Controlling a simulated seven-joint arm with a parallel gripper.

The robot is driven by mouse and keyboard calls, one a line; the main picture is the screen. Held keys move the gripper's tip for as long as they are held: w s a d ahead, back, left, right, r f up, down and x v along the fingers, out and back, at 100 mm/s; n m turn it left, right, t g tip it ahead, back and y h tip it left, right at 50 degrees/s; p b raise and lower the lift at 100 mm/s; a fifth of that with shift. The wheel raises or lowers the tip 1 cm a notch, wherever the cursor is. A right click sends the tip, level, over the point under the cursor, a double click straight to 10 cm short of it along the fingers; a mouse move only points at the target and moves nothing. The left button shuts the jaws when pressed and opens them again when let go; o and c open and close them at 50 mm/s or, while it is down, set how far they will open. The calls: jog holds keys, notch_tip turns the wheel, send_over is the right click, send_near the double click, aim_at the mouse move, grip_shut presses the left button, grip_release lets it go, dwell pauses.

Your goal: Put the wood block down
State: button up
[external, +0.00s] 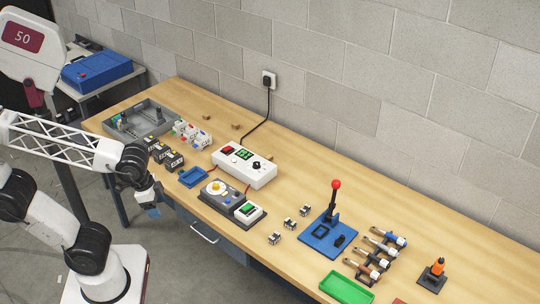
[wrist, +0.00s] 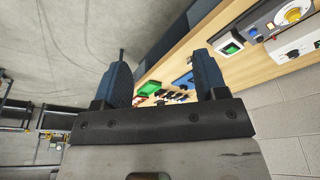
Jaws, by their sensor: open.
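My gripper (external: 152,200) hangs off the front edge of the bench at left, beside the bench top and not over it. In the wrist view my gripper (wrist: 163,78) shows two dark blue fingers spread apart with nothing between them. Two small brown pieces, which look like wood blocks, lie on the bench near the wall: one brown block (external: 207,118) and another brown block (external: 236,127). Both are well away from my gripper. I cannot tell which one is the task's wood block.
The wooden bench (external: 310,175) holds a grey tray (external: 163,117), a small blue tray (external: 193,178), a white control box (external: 245,167), a grey device with a yellow knob (external: 217,190), a blue lever base (external: 328,235) and a green tray (external: 346,288). Bare wood shows along the wall.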

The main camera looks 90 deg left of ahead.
jog(key=w+a+r+m, duration=0.1)
jog(key=w+a, duration=0.3)
jog(key=w, duration=0.4)
jog(key=w+a+r+m, duration=0.1)
jog(key=w+a+r, duration=0.1)
jog(key=w+a, duration=0.45)
jog(key=m+g, duration=0.3)
jog(key=m, duration=0.4)
send_over(271, 157)
notch_tip(271, 157, down, 22)
jog(key=shift+s+d+r, duration=0.1)
jog(key=shift+s+r, duration=0.05)
jog(key=shift+r, duration=0.1)
jog(key=shift+f, duration=1.35)
